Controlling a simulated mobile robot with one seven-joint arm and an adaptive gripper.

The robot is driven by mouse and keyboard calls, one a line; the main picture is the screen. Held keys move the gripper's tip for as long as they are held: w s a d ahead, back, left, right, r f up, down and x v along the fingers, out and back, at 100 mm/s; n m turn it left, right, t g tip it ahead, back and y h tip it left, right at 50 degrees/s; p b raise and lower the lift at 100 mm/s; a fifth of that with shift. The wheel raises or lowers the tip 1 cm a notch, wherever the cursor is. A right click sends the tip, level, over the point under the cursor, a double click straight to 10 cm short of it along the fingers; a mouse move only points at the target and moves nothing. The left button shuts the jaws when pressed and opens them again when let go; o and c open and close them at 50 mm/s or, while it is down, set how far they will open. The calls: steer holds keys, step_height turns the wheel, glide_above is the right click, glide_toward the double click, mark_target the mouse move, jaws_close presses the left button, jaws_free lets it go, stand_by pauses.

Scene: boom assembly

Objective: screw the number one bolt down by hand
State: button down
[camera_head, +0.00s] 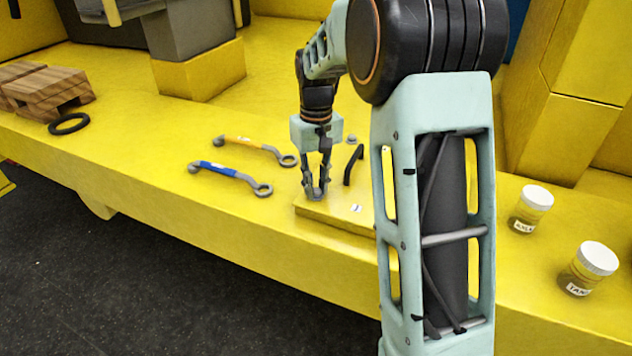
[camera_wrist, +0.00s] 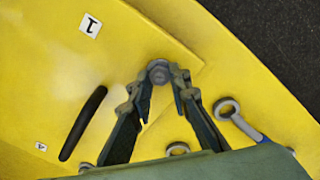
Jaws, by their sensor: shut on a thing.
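A grey bolt (camera_wrist: 158,73) sits between my fingertips near a corner of the yellow plate (camera_wrist: 150,35), with its round head showing in the wrist view. A label reading 1 (camera_wrist: 90,25) is on the plate, a little away from the bolt. My gripper (camera_head: 317,192) points down over the near left corner of the plate in the head view, shut on the bolt. The fingertips (camera_wrist: 160,82) touch the head from both sides. The bolt's shank and how deep it sits are hidden.
A black handle (camera_head: 353,165) stands on the plate, with a small grey bolt (camera_head: 351,139) behind it. A blue wrench (camera_head: 230,177) and an orange wrench (camera_head: 255,148) lie to the left. Two jars (camera_head: 530,208) (camera_head: 589,270) stand right. Wooden blocks (camera_head: 45,92) and a black ring (camera_head: 69,124) lie far left.

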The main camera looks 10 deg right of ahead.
mark_target(316, 189)
steer(key=shift+w+r+m, duration=0.1)
steer(key=shift+m, duration=1.6)
steer(key=c, duration=1.8)
jaws_free()
step_height(316, 189, up, 12)
